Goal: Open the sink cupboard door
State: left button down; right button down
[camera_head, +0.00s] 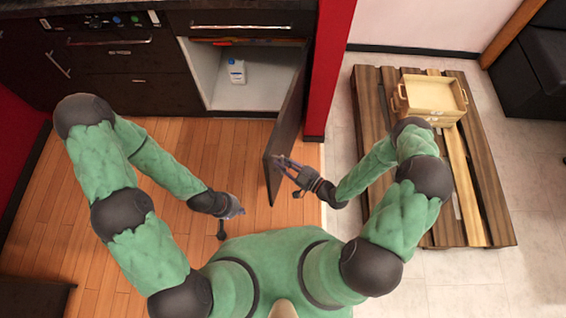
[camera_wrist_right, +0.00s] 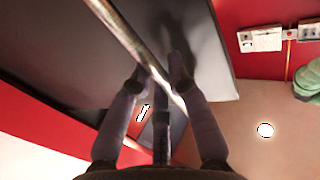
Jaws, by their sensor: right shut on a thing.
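The sink cupboard door (camera_head: 287,125) is a dark panel, swung wide out from the cupboard (camera_head: 205,75) toward me. The pale inside of the cupboard shows. My right gripper (camera_head: 283,163) is at the door's outer side near its free edge. In the right wrist view the door (camera_wrist_right: 210,50) is a dark panel with a metal bar handle (camera_wrist_right: 120,32). My right gripper (camera_wrist_right: 158,75) is shut on this handle, with its fingers around the bar. My left gripper (camera_head: 238,211) hangs over the wooden floor, away from the door; its fingers are too small to read.
A white bottle (camera_head: 237,71) stands inside the cupboard. A red wall end (camera_head: 327,70) is right of the door. A wooden pallet (camera_head: 375,110) with a pale crate (camera_head: 432,95) lies at the right. The wooden floor (camera_head: 160,135) left of the door is mostly free.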

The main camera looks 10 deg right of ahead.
jog(key=shift+s+d+f, duration=0.1)
jog(key=shift+s+d, duration=0.05)
jog(key=c, duration=1.2)
grip_release()
jog(key=shift+o, duration=0.2)
jog(key=v, duration=1.2)
